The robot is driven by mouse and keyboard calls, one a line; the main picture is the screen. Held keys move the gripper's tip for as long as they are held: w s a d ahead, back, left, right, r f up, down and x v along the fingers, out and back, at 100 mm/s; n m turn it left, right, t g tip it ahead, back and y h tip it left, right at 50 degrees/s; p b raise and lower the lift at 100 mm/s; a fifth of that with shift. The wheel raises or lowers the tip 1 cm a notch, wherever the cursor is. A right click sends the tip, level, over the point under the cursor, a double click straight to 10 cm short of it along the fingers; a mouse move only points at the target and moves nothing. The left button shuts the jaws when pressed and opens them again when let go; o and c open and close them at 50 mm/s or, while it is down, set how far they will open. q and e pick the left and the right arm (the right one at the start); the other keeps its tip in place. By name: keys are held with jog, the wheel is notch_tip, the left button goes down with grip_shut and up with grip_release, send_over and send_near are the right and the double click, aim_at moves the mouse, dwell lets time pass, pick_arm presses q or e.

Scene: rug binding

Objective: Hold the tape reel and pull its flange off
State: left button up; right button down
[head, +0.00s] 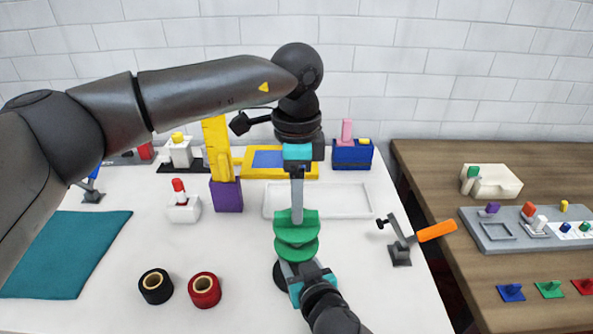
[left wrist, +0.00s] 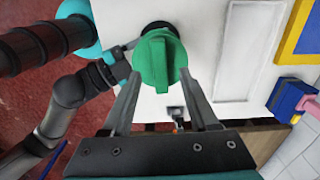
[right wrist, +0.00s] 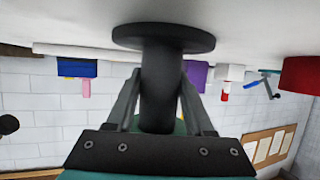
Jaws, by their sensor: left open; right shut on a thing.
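The tape reel has a green flange (head: 296,250) with a raised green grip on top, and a black base disc (head: 280,274) below. It stands near the front middle of the white table. My left gripper (head: 297,216) comes down from above; its fingers are open, one on each side of the flange's raised grip. In the left wrist view the green flange (left wrist: 160,62) lies between and beyond the open fingers (left wrist: 161,78). My right gripper (head: 305,284) is shut on the reel's black core (right wrist: 160,85), under the flange. The black disc (right wrist: 163,37) shows beyond its fingers (right wrist: 160,75).
A black roll (head: 156,286) and a red roll (head: 205,290) lie left of the reel. An orange-handled lever (head: 436,231) stands right. A shallow white tray (head: 350,200) is behind. A teal cloth (head: 70,250) covers the left. A wooden table (head: 430,165) adjoins at right.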

pick_arm(q)
jog(key=shift+f, duration=1.45)
grip_shut()
jog(key=c, duration=0.6)
grip_release()
grip_shut()
jog(key=shift+r, duration=0.2)
